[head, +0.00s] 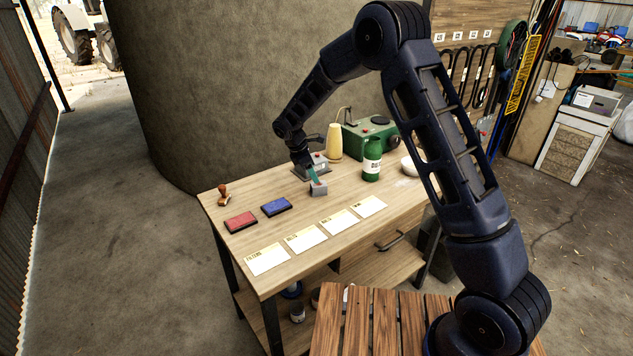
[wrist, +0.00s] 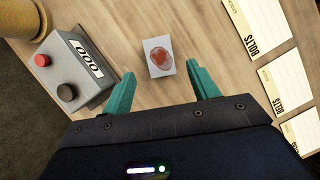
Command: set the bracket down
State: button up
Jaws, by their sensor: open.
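A small light grey piece (wrist: 150,46) with a reddish-brown patch on its face is in the wrist view, and it also shows on the workbench in the head view (head: 318,190). I take it for the bracket, but its shape is not clear. My gripper (wrist: 162,78) is open, its teal fingers apart. The grey piece lies just beyond the fingertips, roughly in line with the gap, and nothing appears clamped. In the head view my gripper (head: 313,175) is low over the bench, by the grey piece; whether they touch cannot be told.
A grey counter box (wrist: 72,75) with a red button stands close left of my fingers. Labelled cards (head: 303,239) line the workbench (head: 225,207) front. Red (head: 241,221) and blue (head: 276,206) pads, a stamp (head: 223,194) and a green bottle (head: 372,160) stand around.

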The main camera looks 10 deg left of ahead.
jog(key=w+v, duration=0.1)
jog(key=v, duration=0.4)
jog(key=s+d+r+m+y, duration=0.1)
jog(key=s+d+r+m, duration=0.2)
jog(key=d+r, duration=0.55)
jog(key=s+d+r+m+y, duration=0.15)
jog(key=d+r+m, duration=0.3)
jog(key=d, duration=0.65)
jog(key=s+d+r+m, duration=0.3)
jog(key=d+r, duration=0.4)
jog(key=d, duration=0.2)
jog(key=s+d+r+m+t, duration=0.1)
jog(key=s+d+r+m, duration=0.15)
jog(key=s+d, duration=0.35)
jog(key=s+d+r+m, duration=0.1)
jog(key=s+d+m, duration=0.2)
jog(key=s+d, duration=0.25)
jog(key=s+d+f+m+t+y, duration=0.1)
jog(key=s+d+m, duration=0.5)
jog(key=s, duration=0.6)
jog(key=shift+s+d+f+t, duration=0.35)
jog(key=shift+d+t, duration=0.15)
jog(key=shift+d, duration=0.1)
jog(key=shift+y, duration=0.25)
